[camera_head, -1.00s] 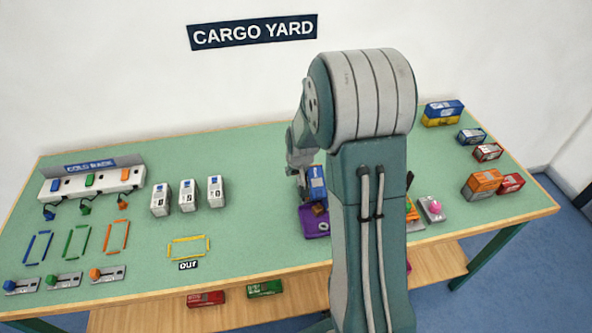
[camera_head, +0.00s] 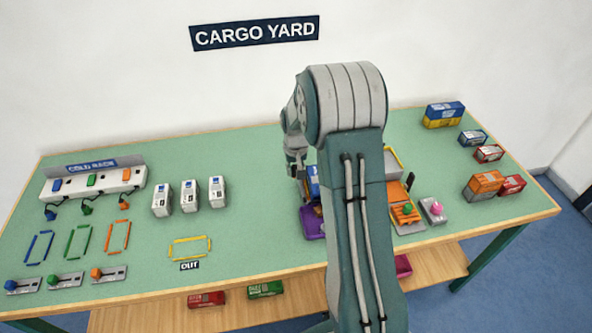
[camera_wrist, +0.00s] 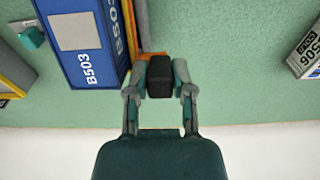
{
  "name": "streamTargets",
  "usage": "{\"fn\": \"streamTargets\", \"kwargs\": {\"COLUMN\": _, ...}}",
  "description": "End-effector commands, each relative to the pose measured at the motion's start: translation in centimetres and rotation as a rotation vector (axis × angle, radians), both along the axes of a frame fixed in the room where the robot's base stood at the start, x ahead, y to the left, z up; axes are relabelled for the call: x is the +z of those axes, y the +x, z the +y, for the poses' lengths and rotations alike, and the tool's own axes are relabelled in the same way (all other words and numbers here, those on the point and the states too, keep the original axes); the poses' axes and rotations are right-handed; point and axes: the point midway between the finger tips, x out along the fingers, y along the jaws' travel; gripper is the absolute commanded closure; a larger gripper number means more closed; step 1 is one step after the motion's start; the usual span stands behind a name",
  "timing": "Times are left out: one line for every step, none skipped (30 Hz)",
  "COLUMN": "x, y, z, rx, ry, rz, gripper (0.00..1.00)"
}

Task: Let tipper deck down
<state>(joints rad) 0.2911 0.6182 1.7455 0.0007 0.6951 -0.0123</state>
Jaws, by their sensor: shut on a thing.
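My gripper (camera_wrist: 159,88) is shut on a black block-shaped handle (camera_wrist: 160,76) in the wrist view. The handle sits at an orange-brown edge beside a blue container marked B503 (camera_wrist: 85,40). In the head view my gripper (camera_head: 299,172) is beside the blue container (camera_head: 312,186), which is largely hidden by my arm. A purple base (camera_head: 311,222) shows below the container. My arm hides most of the tipper, so I cannot tell the deck's angle.
An orange unit (camera_head: 406,212) and a pink button box (camera_head: 435,208) stand right of my arm. White containers (camera_head: 189,196) stand to the left, and a yellow OUT outline (camera_head: 190,248) lies in front. Stacked containers (camera_head: 443,115) fill the back right.

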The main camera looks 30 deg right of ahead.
Motion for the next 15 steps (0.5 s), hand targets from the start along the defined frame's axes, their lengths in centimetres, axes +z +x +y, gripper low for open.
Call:
{"fn": "streamTargets", "kwargs": {"x": -0.5, "y": 0.3, "z": -0.1, "rx": 0.000, "ry": 0.012, "rz": 0.040, "gripper": 1.00}}
{"fn": "streamTargets", "kwargs": {"x": -0.7, "y": 0.5, "z": -0.1, "rx": 0.000, "ry": 0.018, "rz": 0.064, "gripper": 1.00}}
{"fn": "streamTargets", "kwargs": {"x": -0.9, "y": 0.7, "z": -0.2, "rx": 0.000, "ry": 0.027, "rz": 0.095, "gripper": 1.00}}
{"fn": "streamTargets", "kwargs": {"x": -1.1, "y": 0.9, "z": -0.2, "rx": 0.000, "ry": 0.034, "rz": 0.119, "gripper": 1.00}}
{"fn": "streamTargets", "kwargs": {"x": -1.3, "y": 1.0, "z": -0.2, "rx": 0.000, "ry": 0.041, "rz": 0.141, "gripper": 1.00}}
{"fn": "streamTargets", "kwargs": {"x": -1.5, "y": 1.1, "z": -0.3, "rx": 0.000, "ry": 0.049, "rz": 0.171, "gripper": 1.00}}
{"fn": "streamTargets", "kwargs": {"x": -1.7, "y": 1.2, "z": -0.3, "rx": 0.000, "ry": 0.056, "rz": 0.193, "gripper": 1.00}}
{"fn": "streamTargets", "kwargs": {"x": -1.7, "y": 1.3, "z": -0.3, "rx": 0.000, "ry": 0.055, "rz": 0.189, "gripper": 1.00}}
{"fn": "streamTargets", "kwargs": {"x": -1.9, "y": 1.4, "z": -0.4, "rx": 0.000, "ry": 0.054, "rz": 0.186, "gripper": 1.00}}
{"fn": "streamTargets", "kwargs": {"x": -2.1, "y": 1.5, "z": -0.4, "rx": 0.000, "ry": 0.054, "rz": 0.185, "gripper": 1.00}}
{"fn": "streamTargets", "kwargs": {"x": -2.2, "y": 1.5, "z": -0.4, "rx": 0.000, "ry": 0.054, "rz": 0.184, "gripper": 1.00}}
{"fn": "streamTargets", "kwargs": {"x": -2.4, "y": 1.7, "z": -0.4, "rx": 0.000, "ry": 0.054, "rz": 0.184, "gripper": 1.00}}
{"fn": "streamTargets", "kwargs": {"x": -2.5, "y": 1.7, "z": -0.5, "rx": 0.000, "ry": 0.054, "rz": 0.183, "gripper": 1.00}}
{"fn": "streamTargets", "kwargs": {"x": -2.7, "y": 1.8, "z": -0.5, "rx": 0.000, "ry": 0.054, "rz": 0.183, "gripper": 1.00}}
{"fn": "streamTargets", "kwargs": {"x": -2.8, "y": 1.9, "z": -0.5, "rx": 0.000, "ry": 0.053, "rz": 0.182, "gripper": 1.00}}
